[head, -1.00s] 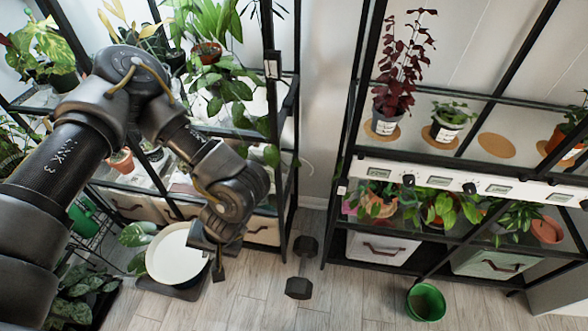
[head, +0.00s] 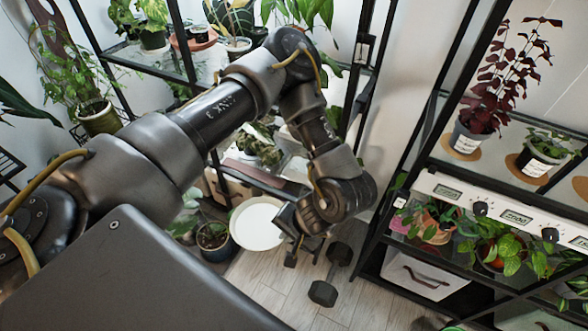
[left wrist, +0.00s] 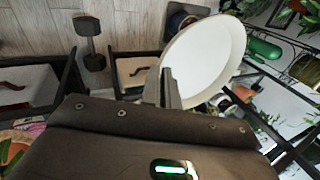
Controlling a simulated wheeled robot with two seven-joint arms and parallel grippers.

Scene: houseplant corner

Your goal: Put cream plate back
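The cream plate (head: 258,223) is round and pale. In the head view it is held out low beside the left shelf, above the floor. My left gripper (head: 292,248) is at the plate's right edge, shut on its rim. In the left wrist view the plate (left wrist: 208,55) stands out past the finger (left wrist: 168,88), which overlaps its near edge; the other finger is hard to make out. My right gripper is not in view.
A plant shelf (head: 190,88) stands behind my left arm, and a second shelf (head: 425,190) is at right. A black dumbbell (head: 330,278) lies on the wooden floor below the gripper. A dark potted plant (head: 214,240) stands just left of the plate.

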